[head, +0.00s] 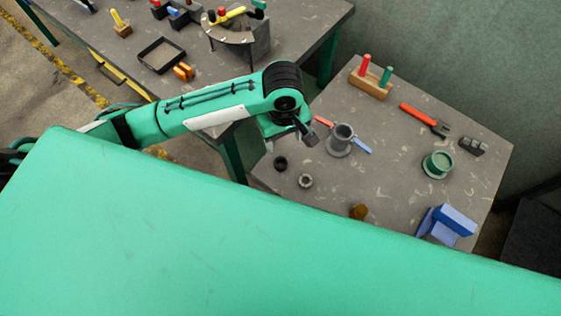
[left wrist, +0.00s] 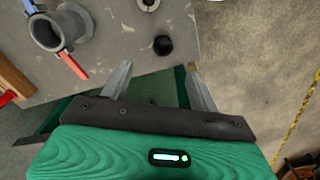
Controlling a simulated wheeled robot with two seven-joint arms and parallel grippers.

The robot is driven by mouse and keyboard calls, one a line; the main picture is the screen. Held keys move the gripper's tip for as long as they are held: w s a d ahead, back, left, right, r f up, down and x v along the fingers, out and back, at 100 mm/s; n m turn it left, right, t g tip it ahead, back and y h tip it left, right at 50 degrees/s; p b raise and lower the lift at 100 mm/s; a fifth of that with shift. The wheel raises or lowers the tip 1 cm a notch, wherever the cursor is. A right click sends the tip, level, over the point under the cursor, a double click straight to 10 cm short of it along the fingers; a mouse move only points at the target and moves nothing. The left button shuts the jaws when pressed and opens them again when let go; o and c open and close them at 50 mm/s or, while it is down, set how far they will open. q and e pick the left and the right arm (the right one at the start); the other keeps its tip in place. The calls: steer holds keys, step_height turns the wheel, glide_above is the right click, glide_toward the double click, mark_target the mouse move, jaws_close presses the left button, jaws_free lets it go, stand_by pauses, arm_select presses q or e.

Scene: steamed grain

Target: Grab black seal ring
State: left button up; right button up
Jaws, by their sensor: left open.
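The black seal ring (head: 281,163) lies on the grey table near its left edge, in front of my left gripper in the head view. In the left wrist view the small dark ring (left wrist: 162,45) lies just beyond the fingertips, roughly centred between them. My left gripper (head: 307,138) is above the table, pointing down, with its fingers partly hidden by the wrist in the head view. In the left wrist view the gripper (left wrist: 159,66) has its two fingers spread apart with nothing between them. My right gripper is in neither view.
A metal nut-like ring (head: 306,181) lies close by the seal ring. A grey flanged pipe (head: 341,138) with red and blue handles stands behind it. A green cup-like part (head: 437,164), a blue block (head: 447,222) and a wooden peg holder (head: 371,82) stand farther right.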

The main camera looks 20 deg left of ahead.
arm_select(q)
glide_above(281, 162)
steer(key=f, duration=0.8)
steer(key=shift+s+d+p, duration=0.2)
steer(key=shift+d+p, duration=0.05)
steer(key=shift+p, duration=0.15)
steer(key=f, duration=0.1)
steer(key=f+p, duration=0.1)
steer(key=f, duration=0.2)
steer(key=shift+w+a+f, duration=0.1)
steer(key=shift+a, duration=0.2)
steer(key=shift+f+p, duration=0.3)
steer(key=shift+f, duration=0.3)
steer(key=shift+c, duration=1)
steer(key=c, duration=0.8)
steer(key=shift+c, duration=0.3)
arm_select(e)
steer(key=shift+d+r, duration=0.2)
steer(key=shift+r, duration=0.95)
